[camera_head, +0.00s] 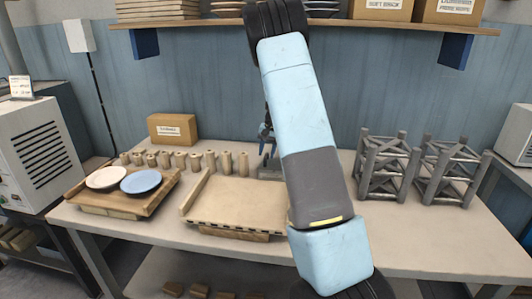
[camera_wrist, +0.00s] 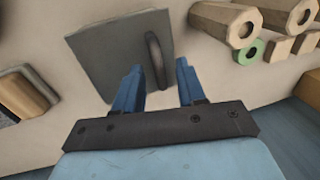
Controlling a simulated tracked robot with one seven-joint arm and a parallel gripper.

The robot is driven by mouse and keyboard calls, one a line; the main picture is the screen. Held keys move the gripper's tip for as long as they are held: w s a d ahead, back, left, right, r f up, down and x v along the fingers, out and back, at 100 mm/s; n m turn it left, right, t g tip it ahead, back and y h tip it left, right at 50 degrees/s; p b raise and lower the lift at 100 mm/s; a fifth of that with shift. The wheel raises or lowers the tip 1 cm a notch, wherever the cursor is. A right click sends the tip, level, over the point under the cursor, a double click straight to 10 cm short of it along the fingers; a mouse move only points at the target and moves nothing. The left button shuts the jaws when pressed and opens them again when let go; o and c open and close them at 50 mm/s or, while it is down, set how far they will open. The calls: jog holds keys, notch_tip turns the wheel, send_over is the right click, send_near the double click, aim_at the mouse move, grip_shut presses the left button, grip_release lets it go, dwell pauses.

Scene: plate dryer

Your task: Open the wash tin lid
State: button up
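The wash tin lid (camera_wrist: 105,55) is a flat grey square in the wrist view, seen from above, with a dark curved handle (camera_wrist: 154,60) near its right edge. It looks closed; the tin's walls are hidden beneath it. My gripper (camera_wrist: 158,66) is open, its two blue fingers on either side of the handle's near end. I cannot tell how far above the lid the fingertips are, or whether they touch the handle. In the head view, my arm covers most of the tin, and only part of my gripper (camera_head: 266,136) shows beside the arm.
A wooden tray (camera_head: 235,190) lies left of my arm. A wooden stand (camera_head: 112,200) at the left holds a white plate (camera_head: 106,177) and a blue plate (camera_head: 141,181). Several wooden pegs (camera_head: 195,162) line the back. Metal racks (camera_head: 385,165) stand right. A shelf (camera_head: 200,19) hangs above.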

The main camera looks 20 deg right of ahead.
jog(key=shift+f, duration=0.15)
jog(key=c, duration=0.7)
grip_shut()
jog(key=shift+a, duration=0.15)
